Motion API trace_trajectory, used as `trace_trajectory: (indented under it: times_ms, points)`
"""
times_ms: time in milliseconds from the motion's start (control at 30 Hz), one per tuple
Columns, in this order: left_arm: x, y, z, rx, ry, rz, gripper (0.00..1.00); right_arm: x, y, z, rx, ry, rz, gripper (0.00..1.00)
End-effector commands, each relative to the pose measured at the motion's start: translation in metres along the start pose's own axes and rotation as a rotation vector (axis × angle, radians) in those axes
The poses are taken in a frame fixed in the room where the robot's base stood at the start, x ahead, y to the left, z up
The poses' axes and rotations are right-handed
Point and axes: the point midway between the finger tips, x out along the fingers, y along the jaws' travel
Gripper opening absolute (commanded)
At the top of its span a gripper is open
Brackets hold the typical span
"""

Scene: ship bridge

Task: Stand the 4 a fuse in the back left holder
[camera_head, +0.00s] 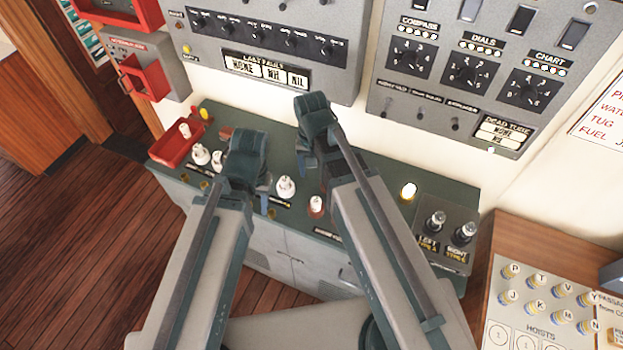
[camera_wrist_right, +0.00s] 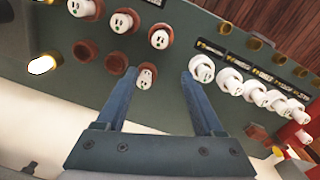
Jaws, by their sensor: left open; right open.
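In the right wrist view, a white fuse (camera_wrist_right: 146,76) stands upright in a brown round holder (camera_wrist_right: 143,86); by the layout, this is the back left holder. My right gripper (camera_wrist_right: 159,74) is open, its fingers on either side of this fuse. I cannot read its rating, so I cannot tell if it is the 4 A fuse. Two brown holders beside it, the nearer one (camera_wrist_right: 116,63) included, look empty. In the head view my right gripper (camera_head: 322,182) is mostly hidden by its arm. My left gripper (camera_head: 267,198) is open over the bench's left part.
Several white fuses stand in a row (camera_wrist_right: 256,93) beside the holders, and others in the front holders (camera_wrist_right: 160,38). A red tray (camera_head: 168,152) sits at the bench's left end. A lit lamp (camera_head: 408,190) and two tubes (camera_head: 463,235) stand right. The panel wall rises behind.

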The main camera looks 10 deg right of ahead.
Motion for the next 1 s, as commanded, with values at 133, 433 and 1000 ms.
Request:
trace_trajectory:
  times_ms: [133,433,1000]
  points:
    - [0.000,0.000,0.000,0.000,0.000,0.000,0.43,-0.001,-0.014,0.066,-0.378,-0.002,0.039,0.69]
    - [0.000,0.000,0.000,0.000,0.000,0.000,0.43,-0.002,-0.021,0.095,-0.626,-0.007,0.065,0.69]
    - [0.067,0.006,-0.004,0.007,0.000,-0.002,0.43,0.066,-0.024,0.094,-0.627,-0.007,0.065,0.69]
